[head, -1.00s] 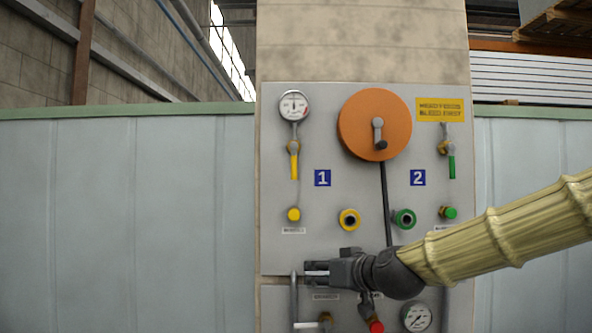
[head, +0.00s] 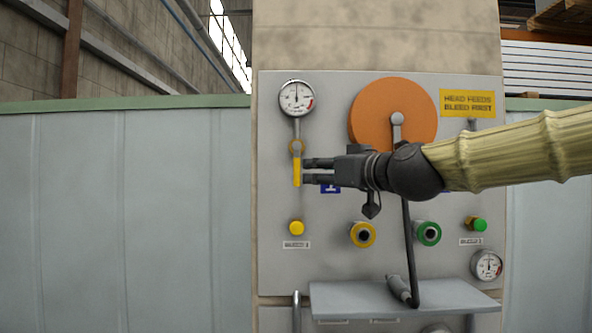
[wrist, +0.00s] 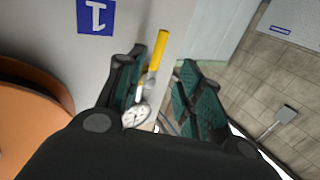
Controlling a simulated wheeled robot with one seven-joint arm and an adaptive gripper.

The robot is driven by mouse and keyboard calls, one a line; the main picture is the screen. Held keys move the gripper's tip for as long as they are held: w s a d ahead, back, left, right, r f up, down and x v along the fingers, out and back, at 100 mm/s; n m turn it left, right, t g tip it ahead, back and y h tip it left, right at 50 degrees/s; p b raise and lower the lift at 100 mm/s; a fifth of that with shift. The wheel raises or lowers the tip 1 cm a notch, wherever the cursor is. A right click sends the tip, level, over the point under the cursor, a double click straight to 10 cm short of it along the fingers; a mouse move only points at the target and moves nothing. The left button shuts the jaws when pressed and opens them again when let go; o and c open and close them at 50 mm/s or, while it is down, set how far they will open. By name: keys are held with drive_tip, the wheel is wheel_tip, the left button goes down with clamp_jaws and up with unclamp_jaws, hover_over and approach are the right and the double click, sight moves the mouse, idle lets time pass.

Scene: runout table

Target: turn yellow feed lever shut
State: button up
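The yellow feed lever (head: 297,171) hangs straight down from its brass valve (head: 297,146), below the left gauge (head: 297,98) on the grey panel. My gripper (head: 308,171) points left at it, with the fingertips right by the lever in the head view. In the wrist view my gripper (wrist: 163,95) is open, with its two fingers apart. The lever (wrist: 158,50) shows between and beyond them, nearer the left finger. I cannot tell whether a finger touches it.
The blue number 1 sign (head: 330,188) is partly behind my gripper. An orange disc (head: 392,108) stands out to the right. A yellow bleed knob (head: 296,228) and a yellow port (head: 363,234) sit below. A grey shelf (head: 440,297) juts out at the bottom.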

sight(299, 173)
drive_tip(key=p+x, duration=0.2)
drive_tip(key=x, duration=0.3)
drive_tip(key=shift+w+p, duration=0.35)
drive_tip(key=shift+p+x, duration=0.95)
drive_tip(key=shift+x, duration=1.15)
drive_tip(key=shift+f, duration=0.25)
clamp_jaws()
